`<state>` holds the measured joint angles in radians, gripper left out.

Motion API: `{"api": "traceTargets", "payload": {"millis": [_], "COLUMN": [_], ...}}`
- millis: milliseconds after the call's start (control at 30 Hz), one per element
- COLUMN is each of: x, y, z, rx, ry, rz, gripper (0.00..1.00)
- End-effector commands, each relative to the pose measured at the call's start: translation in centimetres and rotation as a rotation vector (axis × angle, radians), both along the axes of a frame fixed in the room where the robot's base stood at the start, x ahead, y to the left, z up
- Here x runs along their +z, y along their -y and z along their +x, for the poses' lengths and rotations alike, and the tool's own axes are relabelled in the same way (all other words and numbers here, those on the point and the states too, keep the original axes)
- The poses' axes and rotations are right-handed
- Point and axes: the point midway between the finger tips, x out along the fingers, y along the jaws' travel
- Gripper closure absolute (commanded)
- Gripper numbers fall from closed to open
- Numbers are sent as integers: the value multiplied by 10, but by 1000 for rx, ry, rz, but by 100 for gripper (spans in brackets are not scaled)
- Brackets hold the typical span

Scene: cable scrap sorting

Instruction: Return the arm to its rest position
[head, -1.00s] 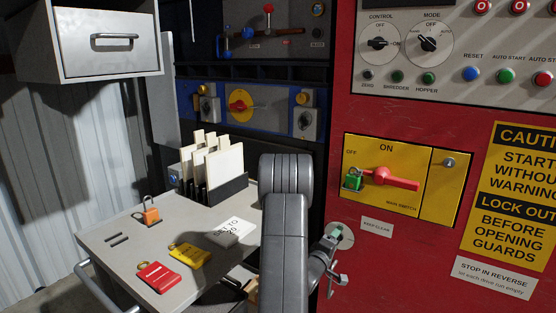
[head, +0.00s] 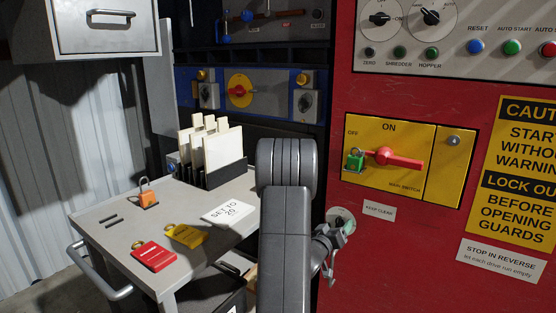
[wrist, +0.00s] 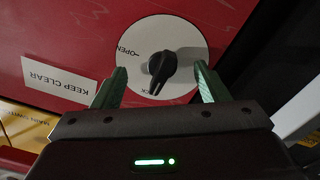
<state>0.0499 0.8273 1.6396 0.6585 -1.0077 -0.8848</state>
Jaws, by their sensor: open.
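My gripper (wrist: 158,88) is open in the wrist view, with its two green-tipped fingers apart. Between and beyond the fingers is a black knob (wrist: 162,68) on a round white plate marked OPEN on the red panel. I cannot tell whether the fingers touch the knob. In the head view my arm rises in front of the cart, and my gripper (head: 332,250) is partly hidden beside the round plate (head: 341,217), low on the red cabinet.
The red cabinet (head: 400,260) stands close on the right, with a yellow main switch panel (head: 440,190) bearing a red handle and green padlock. A grey cart (head: 110,235) on the left holds tags, an orange padlock (head: 148,193) and a card rack (head: 225,173). A drawer unit (head: 105,35) hangs upper left.

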Motion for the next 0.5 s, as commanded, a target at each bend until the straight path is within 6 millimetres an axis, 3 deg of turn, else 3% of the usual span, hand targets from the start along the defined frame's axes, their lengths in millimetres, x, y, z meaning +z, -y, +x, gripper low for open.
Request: {"api": "traceTargets", "payload": {"millis": [500], "x": [-3], "y": [0], "z": [0], "rx": [-1], "ry": [237], "rz": [350], "gripper": [32]}}
